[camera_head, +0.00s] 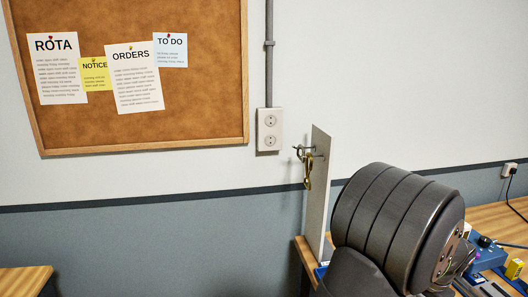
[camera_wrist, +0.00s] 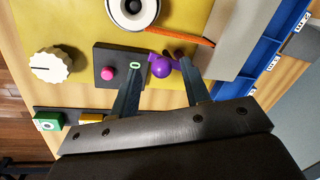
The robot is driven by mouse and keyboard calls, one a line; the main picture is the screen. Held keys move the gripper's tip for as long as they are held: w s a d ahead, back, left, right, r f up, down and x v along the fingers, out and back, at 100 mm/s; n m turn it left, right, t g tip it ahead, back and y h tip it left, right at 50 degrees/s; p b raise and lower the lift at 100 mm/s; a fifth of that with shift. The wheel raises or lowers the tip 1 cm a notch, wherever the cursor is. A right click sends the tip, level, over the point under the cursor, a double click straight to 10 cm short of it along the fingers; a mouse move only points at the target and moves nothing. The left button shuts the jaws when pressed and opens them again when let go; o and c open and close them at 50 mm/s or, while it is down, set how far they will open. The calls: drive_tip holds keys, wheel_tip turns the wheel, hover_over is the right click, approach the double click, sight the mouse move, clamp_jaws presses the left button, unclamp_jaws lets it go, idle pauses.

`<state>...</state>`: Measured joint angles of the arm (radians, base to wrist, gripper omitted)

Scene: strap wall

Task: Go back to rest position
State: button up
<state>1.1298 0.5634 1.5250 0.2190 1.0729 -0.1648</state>
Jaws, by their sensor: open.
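My gripper (camera_wrist: 160,64) shows in the wrist view with its two dark fingers spread apart. A purple piece with a round ball (camera_wrist: 162,68) appears between the fingertips in that picture. No finger is seen closed on it, and I cannot tell whether either finger touches it. In the head view my large dark arm links fill the lower right, and they hide most of the workbench behind them. The gripper's fingers cannot be made out there.
In the wrist view a yellow panel carries a white knob (camera_wrist: 49,66), a pink button (camera_wrist: 107,73) and a round dial (camera_wrist: 133,10). A blue rail (camera_wrist: 262,50) lies right. In the head view an upright board (camera_head: 318,190) bears a hook with a brass-coloured piece (camera_head: 308,170).

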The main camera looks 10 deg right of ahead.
drive_tip(key=d+n, duration=0.1)
drive_tip(key=n, duration=0.1)
drive_tip(key=shift+d+n, duration=0.15)
drive_tip(key=shift+n, duration=0.15)
wheel_tip(320, 180, up, 17)
drive_tip(key=s+d, duration=0.2)
drive_tip(key=w+a+f+m+g+h, duration=0.2)
drive_tip(key=w+f+g, duration=0.1)
drive_tip(key=w+f, duration=0.2)
drive_tip(key=shift+w+a+f+g+h, duration=0.15)
drive_tip(key=shift+w+f+g+h, duration=0.2)
drive_tip(key=shift+f, duration=0.3)
drive_tip(key=shift+s, duration=0.1)
idle(1.9)
